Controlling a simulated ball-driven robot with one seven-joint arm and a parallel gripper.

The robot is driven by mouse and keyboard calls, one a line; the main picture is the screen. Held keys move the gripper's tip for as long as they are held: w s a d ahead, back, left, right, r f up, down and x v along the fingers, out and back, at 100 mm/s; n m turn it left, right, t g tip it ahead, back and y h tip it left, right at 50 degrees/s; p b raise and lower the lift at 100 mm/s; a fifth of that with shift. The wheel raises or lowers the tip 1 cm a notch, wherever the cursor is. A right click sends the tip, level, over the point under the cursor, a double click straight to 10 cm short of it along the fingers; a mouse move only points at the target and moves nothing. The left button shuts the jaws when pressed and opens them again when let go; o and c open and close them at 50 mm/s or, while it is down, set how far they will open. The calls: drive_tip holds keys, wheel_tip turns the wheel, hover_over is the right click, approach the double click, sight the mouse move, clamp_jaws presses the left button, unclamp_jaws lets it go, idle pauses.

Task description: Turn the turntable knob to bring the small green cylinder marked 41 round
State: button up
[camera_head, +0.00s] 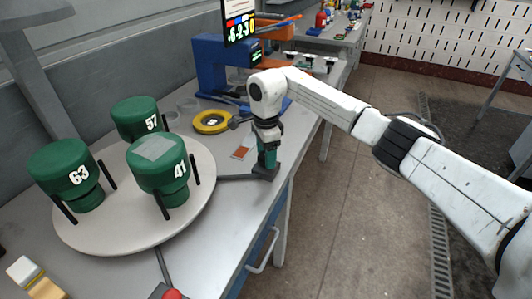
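The green cylinder marked 41 (158,178) stands upright at the front right of the round pale turntable (120,228). It has a grey square patch on top and dark posts beside it. Green cylinders marked 63 (68,172) and 57 (136,117) stand at the left and back. A dark bar runs right from the turntable to a dark block (262,173) near the bench's right edge. My gripper (266,160) points down at this block, with a green part, perhaps a knob, between its dark fingers. Whether the fingers grip it is unclear.
A red knob (173,294) on a dark base is cut off at the bottom edge. A blue machine (212,62) with a display (238,24) stands behind. Open floor lies right.

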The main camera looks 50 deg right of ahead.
drive_tip(key=c, duration=0.7)
drive_tip(key=shift+o, duration=0.2)
drive_tip(key=shift+r, duration=0.1)
drive_tip(key=m+p, duration=0.2)
drive_tip(key=m, duration=0.1)
drive_tip(key=shift+r+m, duration=0.1)
drive_tip(key=shift+m, duration=0.2)
drive_tip(key=m+p, duration=0.4)
drive_tip(key=m, duration=0.1)
drive_tip(key=shift+m+p, duration=1.2)
drive_tip(key=shift+m, duration=0.6)
drive_tip(key=shift+m+p, duration=0.6)
drive_tip(key=shift+m, duration=0.1)
drive_tip(key=shift+m+p, duration=2)
drive_tip(key=shift+m, duration=0.2)
idle(0.4)
